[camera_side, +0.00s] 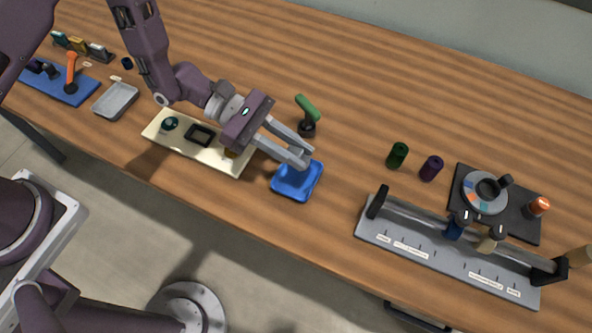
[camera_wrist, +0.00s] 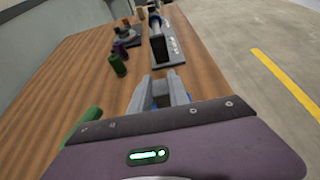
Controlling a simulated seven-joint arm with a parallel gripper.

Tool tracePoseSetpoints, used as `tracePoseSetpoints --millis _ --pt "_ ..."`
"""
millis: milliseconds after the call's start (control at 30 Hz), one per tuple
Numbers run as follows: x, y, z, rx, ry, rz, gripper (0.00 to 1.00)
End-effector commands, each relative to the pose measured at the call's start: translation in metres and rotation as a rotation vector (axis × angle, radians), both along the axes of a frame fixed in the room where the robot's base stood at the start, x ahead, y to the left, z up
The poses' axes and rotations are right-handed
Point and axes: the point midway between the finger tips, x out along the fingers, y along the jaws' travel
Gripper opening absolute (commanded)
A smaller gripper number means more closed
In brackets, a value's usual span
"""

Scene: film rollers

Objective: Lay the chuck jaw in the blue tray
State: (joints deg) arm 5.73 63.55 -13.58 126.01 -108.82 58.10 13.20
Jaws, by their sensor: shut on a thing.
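My gripper (camera_side: 299,157) reaches over the back edge of the small blue tray (camera_side: 293,193), with its fingertips tilted down. Slivers of blue show beside the fingers in the wrist view. I cannot tell whether the held thing touches the tray.
A green-handled tool (camera_side: 307,115) stands close behind my gripper. A cream board (camera_side: 199,153) with small parts lies left of the tray. A grey rack (camera_side: 437,253) with rollers, a dark mat (camera_side: 517,223), and green (camera_side: 397,156) and purple (camera_side: 431,168) cylinders stand to the right.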

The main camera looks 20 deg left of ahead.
Motion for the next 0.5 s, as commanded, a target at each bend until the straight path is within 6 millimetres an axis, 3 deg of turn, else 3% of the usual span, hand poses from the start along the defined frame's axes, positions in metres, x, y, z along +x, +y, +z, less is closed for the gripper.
tracePoseSetpoints --millis 300,500 --pt "0.000 0.000 -0.059 -0.001 0.001 0.002 0.00" --pt "0.001 0.001 -0.063 -0.002 -0.002 0.001 0.00"
